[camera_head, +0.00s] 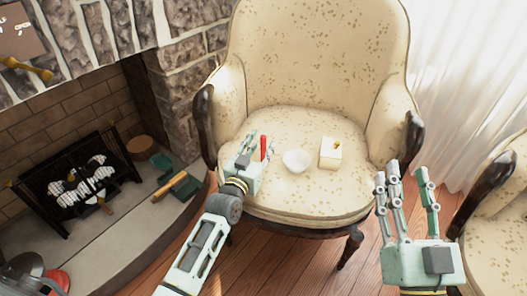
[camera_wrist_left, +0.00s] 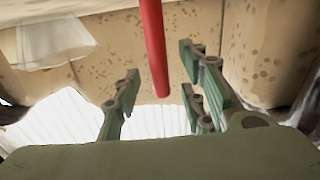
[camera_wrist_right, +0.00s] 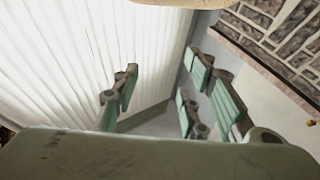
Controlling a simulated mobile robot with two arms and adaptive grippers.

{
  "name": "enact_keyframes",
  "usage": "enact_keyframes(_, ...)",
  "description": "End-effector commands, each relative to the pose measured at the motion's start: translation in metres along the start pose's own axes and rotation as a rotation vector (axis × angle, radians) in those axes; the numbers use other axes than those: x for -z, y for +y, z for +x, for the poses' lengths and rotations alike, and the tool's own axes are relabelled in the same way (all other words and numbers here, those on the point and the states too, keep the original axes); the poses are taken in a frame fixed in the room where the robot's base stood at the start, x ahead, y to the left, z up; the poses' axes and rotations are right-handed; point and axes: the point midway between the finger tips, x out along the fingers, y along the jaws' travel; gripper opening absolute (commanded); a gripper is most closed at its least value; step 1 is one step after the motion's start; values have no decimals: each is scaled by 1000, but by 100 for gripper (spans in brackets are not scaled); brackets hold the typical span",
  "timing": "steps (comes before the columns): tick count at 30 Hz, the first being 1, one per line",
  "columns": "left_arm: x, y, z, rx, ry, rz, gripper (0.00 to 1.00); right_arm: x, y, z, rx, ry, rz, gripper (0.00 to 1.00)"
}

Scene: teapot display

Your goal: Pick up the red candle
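The red candle (camera_head: 263,147) is a thin red stick on the seat of the cream armchair, at my left gripper's fingers. In the left wrist view the candle (camera_wrist_left: 153,45) runs down from the top edge into the space between the fingers. My left gripper (camera_head: 253,148) is open, with its fingers (camera_wrist_left: 160,68) spread on either side of the candle. I see no finger closed on it. The candle's far end is outside the left wrist view. My right gripper (camera_head: 408,190) is open and empty, in front of the chair at right; its fingers (camera_wrist_right: 163,68) are apart.
A white bowl (camera_head: 296,161) and a cream box (camera_head: 331,153) with a yellow top piece are right of the candle on the armchair (camera_head: 310,204). A second chair (camera_head: 497,240) is at the right edge. A stone fireplace (camera_head: 70,120) is at left.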

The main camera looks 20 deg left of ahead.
Motion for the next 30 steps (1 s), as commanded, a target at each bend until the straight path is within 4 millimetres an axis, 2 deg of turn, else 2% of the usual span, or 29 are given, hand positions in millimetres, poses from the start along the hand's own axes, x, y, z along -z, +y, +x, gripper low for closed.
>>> enact_keyframes(3, -1, 0, 12, 1, 1, 0, 38, 19, -3, -1, 5, 108, 5, 40)
enact_keyframes(7, -1, 0, 19, 1, 1, 1, 38, 33, -4, -3, 8, 175, 7, 40)
enact_keyframes(16, 0, 0, 20, 0, 0, 1, 37, 38, -4, -3, 9, 194, 8, 40)
enact_keyframes(27, 0, 0, 20, 0, 0, 1, 5, 38, -5, -3, 9, 192, 8, 40)
enact_keyframes(30, 0, 0, 20, 0, 0, 1, 0, 37, -5, -3, 9, 192, 8, 40)
